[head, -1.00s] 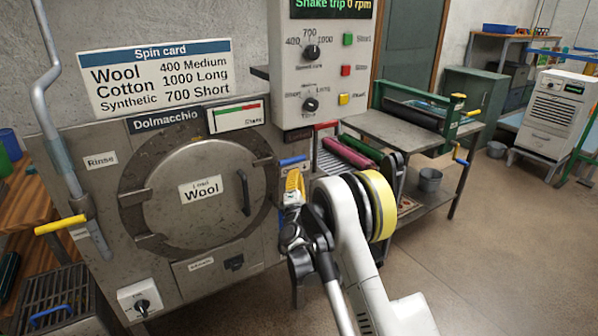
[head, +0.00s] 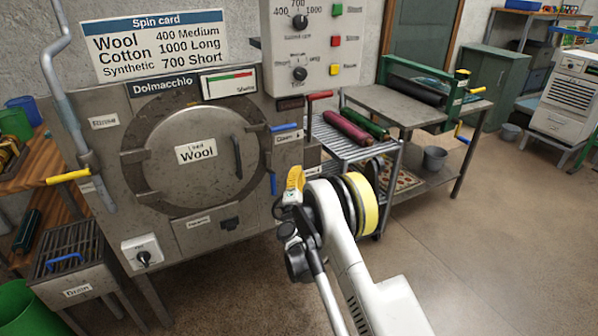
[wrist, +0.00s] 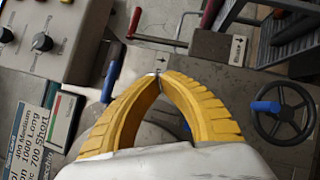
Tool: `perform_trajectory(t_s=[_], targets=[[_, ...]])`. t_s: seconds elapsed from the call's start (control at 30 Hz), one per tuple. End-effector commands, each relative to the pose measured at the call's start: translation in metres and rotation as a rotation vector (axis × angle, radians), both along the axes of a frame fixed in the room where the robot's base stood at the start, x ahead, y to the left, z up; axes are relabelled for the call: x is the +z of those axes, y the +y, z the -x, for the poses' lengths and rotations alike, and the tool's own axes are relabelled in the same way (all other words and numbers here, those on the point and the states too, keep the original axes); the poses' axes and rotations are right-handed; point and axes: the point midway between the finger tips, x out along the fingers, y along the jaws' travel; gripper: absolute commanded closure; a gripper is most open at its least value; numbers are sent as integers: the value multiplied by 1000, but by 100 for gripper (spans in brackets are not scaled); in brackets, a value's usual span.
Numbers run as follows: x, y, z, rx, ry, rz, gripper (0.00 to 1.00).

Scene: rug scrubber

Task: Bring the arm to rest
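My gripper (wrist: 159,74) shows in the wrist view as two curved yellow ribbed fingers. Their tips meet, and nothing shows between them. In the head view my gripper (head: 296,178) is a small yellow shape beyond my white arm, in front of the right side of the Dolmacchio machine (head: 255,215). The gripper appears apart from the machine, though the exact gap is hard to tell. The round door (head: 190,185) labelled Wool is closed.
A control panel (head: 335,50) with knobs and coloured buttons stands above the machine. A rack (head: 335,143) with rolled rugs and a wringer table (head: 385,105) are to the right. A handwheel (wrist: 283,112) shows in the wrist view. The floor (head: 470,230) at right is clear.

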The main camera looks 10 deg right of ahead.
Motion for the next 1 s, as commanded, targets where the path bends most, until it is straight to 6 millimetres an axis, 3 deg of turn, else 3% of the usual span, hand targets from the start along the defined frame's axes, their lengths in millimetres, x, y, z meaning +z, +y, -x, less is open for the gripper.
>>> perform_trajectory(t_s=[0.17, 0.33, 0.47, 0.6, 0.7, 0.83, 1.0], targets=[[20, -9, 0, -17, 3, -50, 100], [84, -44, 12, -82, 19, -252, 100], [132, -74, 40, -150, 44, -453, 100], [170, -100, 85, -222, 80, -666, 100], [187, -113, 125, -274, 111, -818, 100], [198, -122, 185, -339, 160, -1012, 100], [194, -118, 273, -417, 238, -1267, 100]])
